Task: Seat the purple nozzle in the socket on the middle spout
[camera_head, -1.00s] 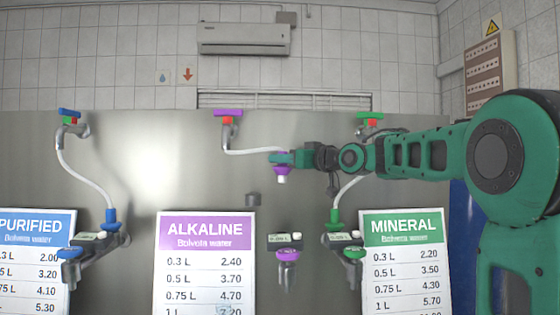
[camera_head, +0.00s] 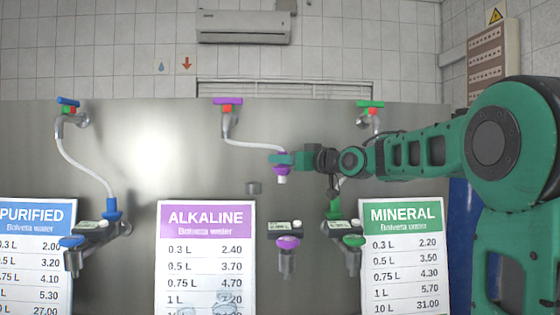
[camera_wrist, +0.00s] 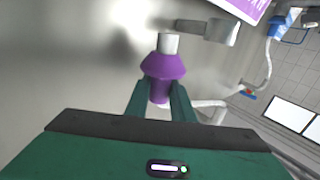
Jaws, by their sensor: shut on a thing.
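The purple nozzle (camera_head: 282,171) is on the end of a white hose, its pale tip pointing down. My gripper (camera_head: 284,159) is shut on it; in the wrist view the green fingers (camera_wrist: 160,97) pinch the lower part of the nozzle (camera_wrist: 164,66), and its white tip points away from the hand. The middle spout (camera_head: 286,262), with a purple knob and a small dark display, is below the nozzle, with a clear gap between them. The opening of its socket cannot be made out in the head view.
The blue nozzle (camera_head: 112,208) sits on the left spout and the green one (camera_head: 334,208) by the right spout. A grey stub (camera_head: 253,187) sticks out of the steel panel left of my gripper. The alkaline sign (camera_head: 206,255) stands left of the middle spout.

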